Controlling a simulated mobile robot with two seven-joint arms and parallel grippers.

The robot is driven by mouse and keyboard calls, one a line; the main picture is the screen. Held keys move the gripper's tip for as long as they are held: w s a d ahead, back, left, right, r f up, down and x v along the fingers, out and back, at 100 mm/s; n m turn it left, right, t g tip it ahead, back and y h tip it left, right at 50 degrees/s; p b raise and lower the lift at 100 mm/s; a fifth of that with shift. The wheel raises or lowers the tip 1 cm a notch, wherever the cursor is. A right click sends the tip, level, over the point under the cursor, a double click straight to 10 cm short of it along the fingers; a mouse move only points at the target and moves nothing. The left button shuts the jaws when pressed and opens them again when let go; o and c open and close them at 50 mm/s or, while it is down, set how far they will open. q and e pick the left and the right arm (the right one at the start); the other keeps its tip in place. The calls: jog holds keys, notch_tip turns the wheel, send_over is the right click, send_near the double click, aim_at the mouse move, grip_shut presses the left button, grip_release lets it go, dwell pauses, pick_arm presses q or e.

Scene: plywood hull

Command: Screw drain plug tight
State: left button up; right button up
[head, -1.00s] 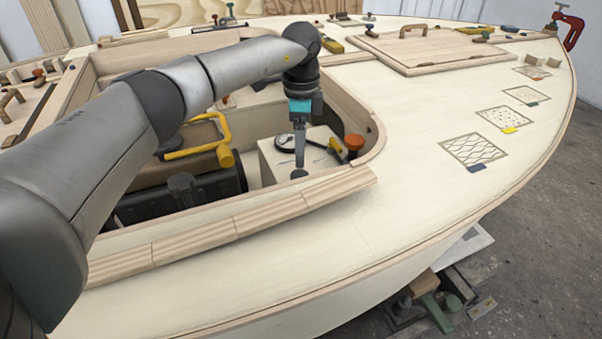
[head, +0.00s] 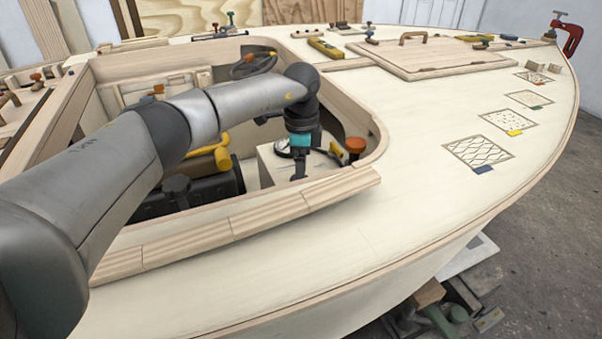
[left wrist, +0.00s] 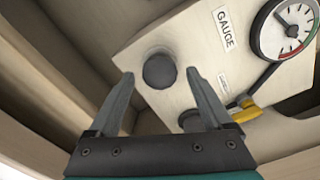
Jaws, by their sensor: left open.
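In the left wrist view, a dark grey round knob (left wrist: 160,71), which looks like the drain plug, sits on a pale box face. My left gripper (left wrist: 160,78) is open, with one fingertip on either side of the knob; I cannot tell whether they touch it. In the head view my left gripper (head: 299,178) reaches down into the cockpit beside the pale box, and the knob is hidden there. My right gripper is not in view.
A gauge (left wrist: 290,30) with a GAUGE label (left wrist: 226,28) and a yellow lever (left wrist: 246,112) are close by. A second dark knob (left wrist: 190,122) lies behind the right finger. The cockpit coaming (head: 270,214) borders the arm; an orange knob (head: 355,145) stands right.

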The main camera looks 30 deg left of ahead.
pick_arm(q)
jog(key=shift+c, duration=0.4)
grip_shut()
